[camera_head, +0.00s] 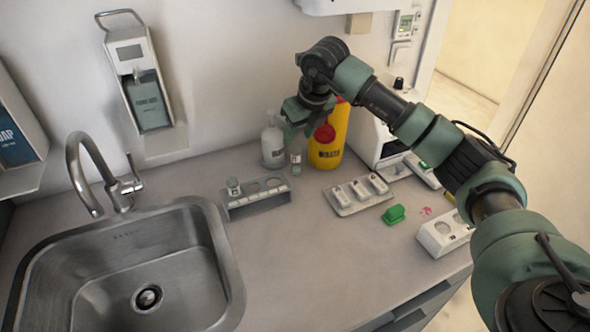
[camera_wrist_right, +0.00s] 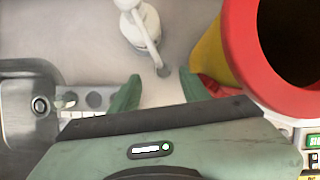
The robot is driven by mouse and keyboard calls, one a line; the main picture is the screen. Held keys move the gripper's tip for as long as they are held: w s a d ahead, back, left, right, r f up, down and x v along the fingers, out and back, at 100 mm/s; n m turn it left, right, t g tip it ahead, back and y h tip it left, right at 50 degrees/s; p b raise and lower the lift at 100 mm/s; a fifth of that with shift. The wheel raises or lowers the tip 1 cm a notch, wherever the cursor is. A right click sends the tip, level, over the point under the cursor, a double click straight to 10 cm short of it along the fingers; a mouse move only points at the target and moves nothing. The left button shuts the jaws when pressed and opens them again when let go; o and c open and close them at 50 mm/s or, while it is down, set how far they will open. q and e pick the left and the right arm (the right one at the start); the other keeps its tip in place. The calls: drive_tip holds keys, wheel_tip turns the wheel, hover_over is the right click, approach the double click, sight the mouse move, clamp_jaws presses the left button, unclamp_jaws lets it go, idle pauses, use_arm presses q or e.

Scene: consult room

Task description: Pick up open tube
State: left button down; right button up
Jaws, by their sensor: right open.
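A small clear tube (camera_head: 296,163) stands upright on the counter, close to a white pump bottle (camera_head: 272,146). My right gripper (camera_head: 298,133) is above the tube, open and pointing down. In the right wrist view, the green fingertips (camera_wrist_right: 158,92) are apart with bare counter between them. A small dark round spot (camera_wrist_right: 163,72) lies just beyond them by the pump nozzle; I cannot tell if it is the tube's mouth. Another small tube (camera_head: 234,187) stands in the left end of a grey rack (camera_head: 258,203). My left gripper is not in view.
A yellow container with a red opening (camera_head: 327,150) stands close right of the gripper. A tray with white pieces (camera_head: 340,208), a green block (camera_head: 394,214) and a white box (camera_head: 440,238) lie to the right. The sink (camera_head: 215,262) is at left. The front middle counter is clear.

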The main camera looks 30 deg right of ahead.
sight(295, 152)
drive_tip(key=p+x, duration=0.1)
drive_tip(key=x, duration=0.2)
drive_tip(key=p+x, duration=0.2)
drive_tip(key=x, duration=0.2)
drive_tip(key=shift+s+d+f, duration=0.1)
drive_tip(key=shift+f, duration=0.55)
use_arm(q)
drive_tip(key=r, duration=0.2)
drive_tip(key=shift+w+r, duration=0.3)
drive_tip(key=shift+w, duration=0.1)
use_arm(e)
clamp_jaws()
